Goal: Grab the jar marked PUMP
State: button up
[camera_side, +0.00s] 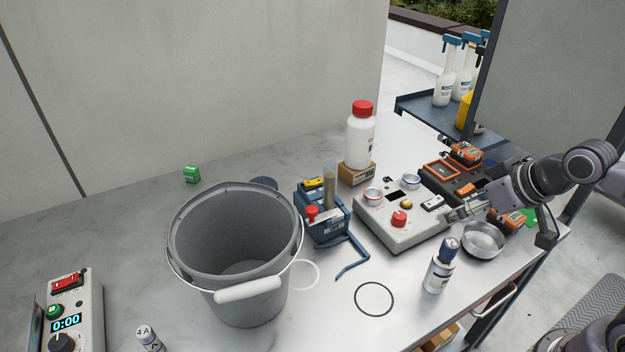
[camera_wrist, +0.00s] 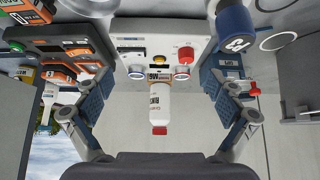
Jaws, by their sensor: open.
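I cannot read the word PUMP on any jar. A white bottle with a red cap (camera_side: 360,138) stands upright on a small cardboard box (camera_side: 357,173) behind the grey console; the bottle also shows in the wrist view (camera_wrist: 160,103), its print too small to read surely. A small white bottle with a dark blue cap (camera_side: 438,272) stands near the table's front right; its cap shows in the wrist view (camera_wrist: 235,28). A small jar marked 4 A (camera_side: 150,340) is at the bottom left. My gripper (camera_side: 458,213) is open and empty above the console's right end; its spread fingers show in the wrist view (camera_wrist: 158,88).
A large grey bucket (camera_side: 237,270) stands left of a blue device (camera_side: 320,225) with a hooked arm. The grey console (camera_side: 420,232) has a red knob. A metal dish (camera_side: 483,240) and orange-black tools (camera_side: 465,155) crowd the right. A timer box (camera_side: 68,315) is front left.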

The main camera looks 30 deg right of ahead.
jog(key=w+a+r+n+g, duration=0.2)
jog(key=w+a+r+n, duration=0.35)
jog(key=w, duration=0.35)
jog(key=w+a+r+n+g, duration=0.1)
jog(key=w+a+r+n, duration=0.4)
jog(key=w, duration=0.5)
jog(key=w+a+f+n+g, duration=0.1)
jog(key=w+a+f+n, duration=0.1)
jog(key=a, duration=0.3)
jog(key=w+a+f+n+g, duration=0.1)
jog(key=w+a+f+n, duration=0.2)
jog(key=a, duration=0.3)
jog(key=w+a+f+n+g, duration=0.1)
jog(key=w+a+f+n, duration=0.1)
jog(key=a, duration=0.4)
jog(key=shift+w+a+f+n+g, duration=0.1)
jog(key=shift+w+f+n+g, duration=0.2)
jog(key=shift+w, duration=0.35)
jog(key=shift+w+a+f+n+g, duration=0.1)
jog(key=shift+w+f, duration=0.25)
jog(key=shift+w, duration=0.25)
jog(key=shift+a+f, duration=0.3)
jog(key=shift+f, duration=0.4)
jog(key=shift+w+d+f, duration=0.1)
jog(key=shift+d+f, duration=0.05)
jog(key=shift+f, duration=2.4)
jog(key=shift+d+f, duration=0.1)
jog(key=shift+f, duration=2.4)
jog(key=c, duration=1.3)
